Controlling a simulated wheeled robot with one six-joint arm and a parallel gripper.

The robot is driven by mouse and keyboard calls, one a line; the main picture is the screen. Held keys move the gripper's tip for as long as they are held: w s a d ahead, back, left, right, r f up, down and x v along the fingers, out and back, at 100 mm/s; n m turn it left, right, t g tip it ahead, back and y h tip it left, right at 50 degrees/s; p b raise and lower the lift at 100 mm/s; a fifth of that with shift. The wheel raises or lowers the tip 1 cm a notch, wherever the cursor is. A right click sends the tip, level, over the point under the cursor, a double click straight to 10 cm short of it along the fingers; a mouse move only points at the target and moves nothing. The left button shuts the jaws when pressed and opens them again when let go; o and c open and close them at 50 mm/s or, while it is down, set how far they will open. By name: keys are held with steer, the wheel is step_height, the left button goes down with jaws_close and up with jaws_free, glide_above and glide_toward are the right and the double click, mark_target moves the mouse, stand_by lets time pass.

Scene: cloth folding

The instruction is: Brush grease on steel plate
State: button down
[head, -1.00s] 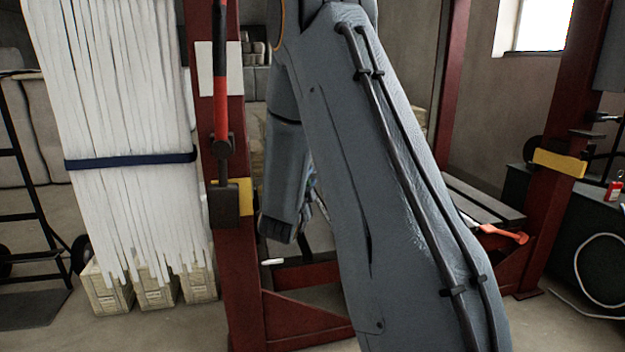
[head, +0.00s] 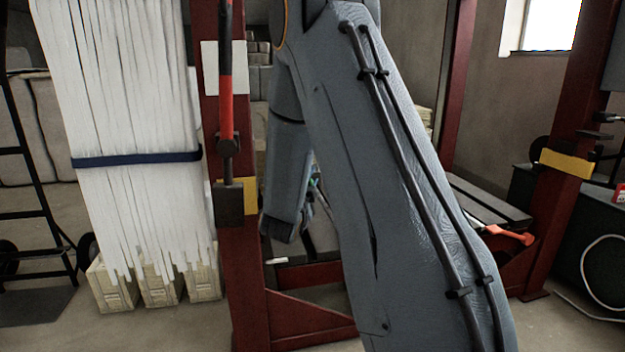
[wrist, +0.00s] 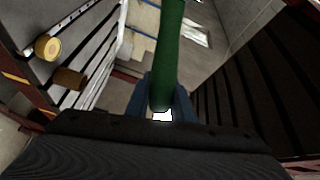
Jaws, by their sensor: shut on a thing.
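In the wrist view my gripper (wrist: 167,100) is shut on a long green handle (wrist: 168,52), which points up and away between its blue fingers. I cannot see the far end of the handle, so bristles do not show. In the head view my arm covers the middle, and my gripper is mostly hidden behind it. A dark, flat, slatted surface (head: 487,201) lies between the red posts at the right. I cannot tell whether it is the steel plate. No grease can be made out.
A red post (head: 239,270) stands left of my arm, another red post (head: 552,220) at the right. An orange-red tool (head: 510,236) lies by the slatted surface. White strips (head: 130,120) hang at the left above pale boxes (head: 160,283). Bare floor shows at lower left.

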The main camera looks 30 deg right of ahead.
steer(key=shift+w+a, duration=0.1)
steer(key=shift+a, duration=0.15)
steer(key=w+d+b, duration=0.2)
steer(key=w, duration=0.5)
steer(key=shift+w+d+b, duration=0.2)
steer(key=shift+w+b, duration=0.1)
steer(key=shift+b, duration=0.1)
stand_by(0.4)
steer(key=shift+s, duration=0.1)
steer(key=s+a+p, duration=0.2)
steer(key=s, duration=0.5)
steer(key=shift+s+a, duration=0.15)
steer(key=shift+s, duration=0.1)
stand_by(0.4)
steer(key=s+d, duration=0.1)
steer(key=d, duration=0.4)
steer(key=shift+s+d, duration=0.35)
steer(key=shift+d, duration=0.05)
stand_by(0.4)
